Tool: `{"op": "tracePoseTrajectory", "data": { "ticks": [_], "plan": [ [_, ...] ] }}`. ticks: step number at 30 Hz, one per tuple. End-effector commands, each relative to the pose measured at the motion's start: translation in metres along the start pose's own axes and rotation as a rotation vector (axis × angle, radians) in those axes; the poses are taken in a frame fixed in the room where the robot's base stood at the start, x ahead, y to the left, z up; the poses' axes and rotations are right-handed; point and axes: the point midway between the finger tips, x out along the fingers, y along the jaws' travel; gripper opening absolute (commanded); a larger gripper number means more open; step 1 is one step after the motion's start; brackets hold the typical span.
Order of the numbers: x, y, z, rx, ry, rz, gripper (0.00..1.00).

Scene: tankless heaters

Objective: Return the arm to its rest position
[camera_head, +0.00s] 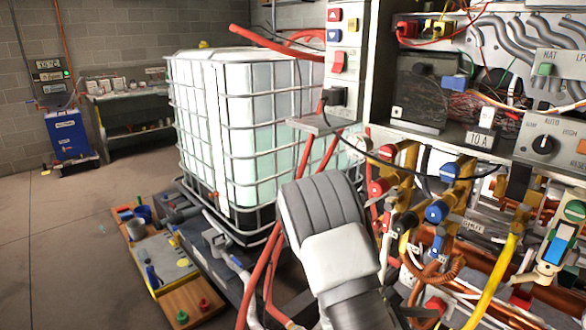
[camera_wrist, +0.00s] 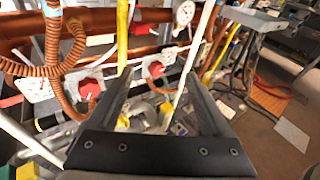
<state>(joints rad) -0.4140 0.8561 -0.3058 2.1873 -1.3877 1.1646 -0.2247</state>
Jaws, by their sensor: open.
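My arm (camera_head: 340,255), grey and white, rises from the bottom edge in the head view, in front of the pipework. My gripper is not visible in the head view. In the wrist view my gripper (camera_wrist: 157,80) shows as two dark fingers set apart with nothing held between them. Beyond the fingers are a yellow pipe, a white pipe and red valve handles (camera_wrist: 90,86). I cannot tell how near the fingers are to these pipes.
At right is a dense panel of pipes with blue (camera_head: 436,211) and red handles and a yellow hose (camera_head: 497,275). A caged white tank (camera_head: 240,120) stands behind my arm. Red hoses (camera_head: 262,270) run close to its left. The floor (camera_head: 60,235) at far left is open.

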Motion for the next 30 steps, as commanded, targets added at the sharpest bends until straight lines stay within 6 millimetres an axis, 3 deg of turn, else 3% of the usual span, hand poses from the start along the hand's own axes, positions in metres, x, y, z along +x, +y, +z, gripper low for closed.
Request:
{"op": "tracePoseTrajectory", "data": {
  "ticks": [3,14,30],
  "plan": [
    [-0.010,-0.019,0.028,0.162,0.102,-0.091,0.83],
    [-0.052,-0.070,0.084,0.611,0.409,-0.340,0.83],
    [-0.143,-0.121,0.162,1.242,0.904,-0.619,0.83]
  ]
}}
